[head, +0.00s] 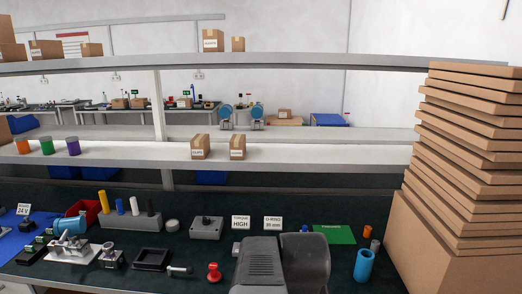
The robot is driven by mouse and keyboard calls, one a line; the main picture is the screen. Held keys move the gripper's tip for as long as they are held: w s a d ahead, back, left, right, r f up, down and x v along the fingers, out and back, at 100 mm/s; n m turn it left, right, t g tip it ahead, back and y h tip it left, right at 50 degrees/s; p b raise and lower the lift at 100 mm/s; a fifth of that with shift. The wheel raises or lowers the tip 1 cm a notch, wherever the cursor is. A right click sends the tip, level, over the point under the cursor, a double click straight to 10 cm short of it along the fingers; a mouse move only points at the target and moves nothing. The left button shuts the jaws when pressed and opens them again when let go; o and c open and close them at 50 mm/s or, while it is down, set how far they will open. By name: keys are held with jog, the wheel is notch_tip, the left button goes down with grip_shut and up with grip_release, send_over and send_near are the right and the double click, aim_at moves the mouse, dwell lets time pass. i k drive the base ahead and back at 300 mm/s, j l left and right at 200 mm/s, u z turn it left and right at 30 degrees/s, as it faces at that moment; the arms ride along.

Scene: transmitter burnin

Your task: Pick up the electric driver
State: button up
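I cannot clearly make out the electric driver among the small items on the dark bench (190,285). A grey holder (125,220) at the left bears upright yellow, blue, white and black cylinders, which I cannot identify for sure. A red knob-shaped item (213,272) stands near the front. My gripper's fingers do not show. Grey parts that look like my own arm cover the bottom centre and hide the bench behind them.
Tall stacked cardboard (450,190) blocks the right side. A white shelf (290,155) with small boxes runs above the bench. Signs (240,222), a grey box (206,228), a black tray (151,259) and metal fixtures (72,247) crowd the bench. A green sheet (334,234) lies flat.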

aim_at(104, 202)
jog(key=u, duration=1.3)
jog(key=i+j+z, duration=0.15)
jog(key=i+j, duration=0.15)
jog(key=i+j+z, duration=0.2)
jog(key=i+j, duration=0.15)
jog(key=i+j+z, duration=0.15)
jog(key=i+j, duration=0.15)
jog(key=i+j+z, duration=0.2)
jog(key=j, duration=0.3)
jog(key=i+j+z, duration=0.15)
jog(key=i+j, duration=0.2)
jog(key=i+j+z, duration=0.2)
jog(key=j, duration=0.4)
jog(key=i+j+z, duration=0.15)
jog(key=j, duration=0.35)
jog(key=i+j+z, duration=0.2)
jog(key=j, duration=0.35)
jog(key=i+z, duration=0.1)
jog(key=z, duration=1.25)
